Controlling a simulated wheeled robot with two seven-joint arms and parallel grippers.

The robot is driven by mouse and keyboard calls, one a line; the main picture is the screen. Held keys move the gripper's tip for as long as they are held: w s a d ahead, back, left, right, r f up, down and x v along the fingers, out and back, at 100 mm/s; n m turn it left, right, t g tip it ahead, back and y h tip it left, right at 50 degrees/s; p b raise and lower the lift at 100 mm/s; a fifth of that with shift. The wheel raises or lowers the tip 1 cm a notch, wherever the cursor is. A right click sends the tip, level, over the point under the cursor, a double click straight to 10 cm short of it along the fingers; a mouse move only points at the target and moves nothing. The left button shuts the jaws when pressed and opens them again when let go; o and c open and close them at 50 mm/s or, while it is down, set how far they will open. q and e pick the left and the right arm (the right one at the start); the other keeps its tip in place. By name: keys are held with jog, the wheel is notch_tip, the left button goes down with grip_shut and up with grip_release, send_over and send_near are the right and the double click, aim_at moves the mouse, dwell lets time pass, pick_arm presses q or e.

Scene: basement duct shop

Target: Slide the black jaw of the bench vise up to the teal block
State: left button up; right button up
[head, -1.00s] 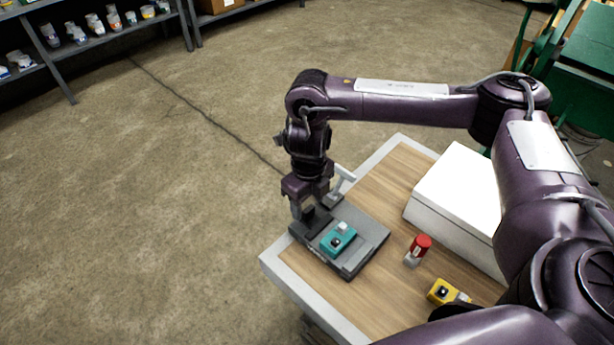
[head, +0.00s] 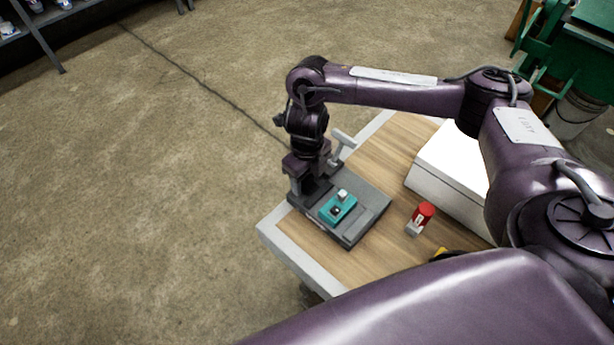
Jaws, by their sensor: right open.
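The bench vise is a dark grey plate (head: 372,203) on the near left corner of the wooden table. The teal block (head: 337,208), with a small pale piece on top, sits on the plate. The black jaw (head: 316,192) is at the plate's far left end, partly hidden by my gripper, with a gap between it and the teal block. My right gripper (head: 306,184) points down at that end, open, right by the black jaw. I cannot tell whether it touches the jaw. My left gripper is out of view.
A light grey handle (head: 343,142) stands just behind the gripper. A red-topped piece (head: 422,215) and a white box (head: 448,170) are on the table (head: 385,160) to the right. A yellow thing (head: 440,254) is mostly hidden by my arm. Floor is open on the left.

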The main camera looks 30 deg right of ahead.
jog(key=shift+c, duration=0.3)
jog(key=c, duration=0.5)
grip_shut()
jog(key=s, duration=0.1)
jog(key=s+d, duration=0.1)
jog(key=s, duration=0.1)
jog(key=s+p, duration=0.1)
jog(key=shift+s+d, duration=0.3)
jog(key=shift+d, duration=0.05)
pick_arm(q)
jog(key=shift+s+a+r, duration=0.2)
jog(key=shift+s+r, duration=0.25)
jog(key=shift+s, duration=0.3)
pick_arm(e)
jog(key=o, duration=0.6)
grip_release()
jog(key=shift+c, duration=0.2)
